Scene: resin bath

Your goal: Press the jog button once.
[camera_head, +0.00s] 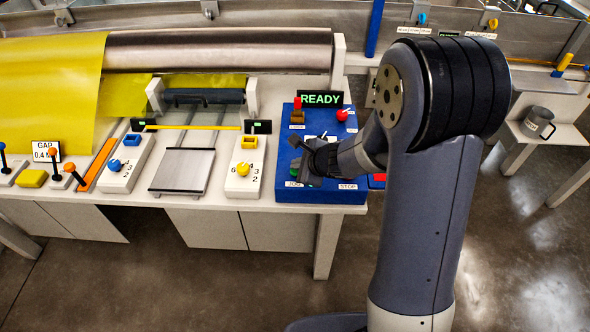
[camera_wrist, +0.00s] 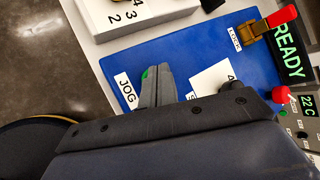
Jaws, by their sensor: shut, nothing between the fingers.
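The jog button shows as a small green patch (camera_wrist: 145,74) beside the JOG label (camera_wrist: 125,90) on the blue control panel (camera_wrist: 205,50) in the wrist view. In the head view the blue panel (camera_head: 320,196) stands at the right end of the bench, and a bit of green shows by my gripper. My gripper (camera_head: 299,169) is shut and empty, pointing down over the panel's front left. In the wrist view its fingertips (camera_wrist: 152,78) are right at the green patch and hide most of the button. I cannot tell whether they touch it.
A READY display (camera_head: 320,98) stands behind the panel. A red-handled switch (camera_head: 297,108) and a red knob (camera_head: 342,115) rise from the panel's back. A yellow dial (camera_head: 243,169) sits on a white block to the left. The STOP label (camera_head: 348,186) is at the panel's front right.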

